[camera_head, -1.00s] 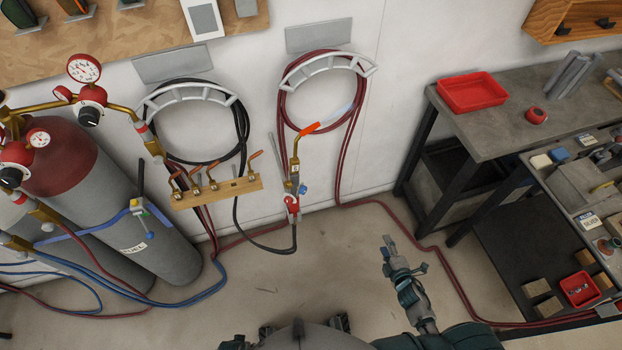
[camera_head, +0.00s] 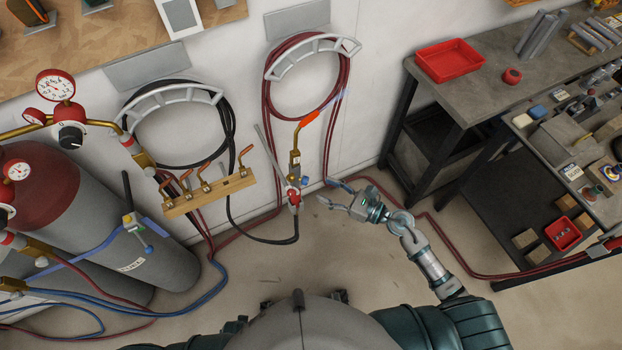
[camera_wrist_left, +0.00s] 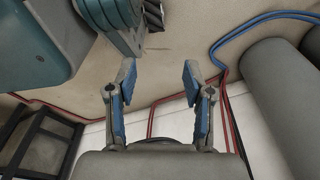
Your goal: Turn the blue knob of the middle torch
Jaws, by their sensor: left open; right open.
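The middle torch (camera_head: 295,167) hangs by the wall, with a brass body and a bright orange tip. Its small blue knob (camera_head: 305,181) sits on the right side of the body, with a red knob (camera_head: 294,198) just below. My right gripper (camera_head: 329,191) is open and empty, to the right of the blue knob, its fingers pointing left toward it. A small gap shows between the fingers and the knob in the head view. My left gripper (camera_wrist_left: 159,70) is open and empty in the left wrist view, and does not show in the head view.
Gas cylinders (camera_head: 150,232) with gauges stand at left, with another blue-knobbed torch (camera_head: 134,222) beside them. A wooden rack (camera_head: 210,193) of copper tips is left of the middle torch. Hoses run along the floor. A dark bench (camera_head: 490,112) with a red tray (camera_head: 449,61) is at right.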

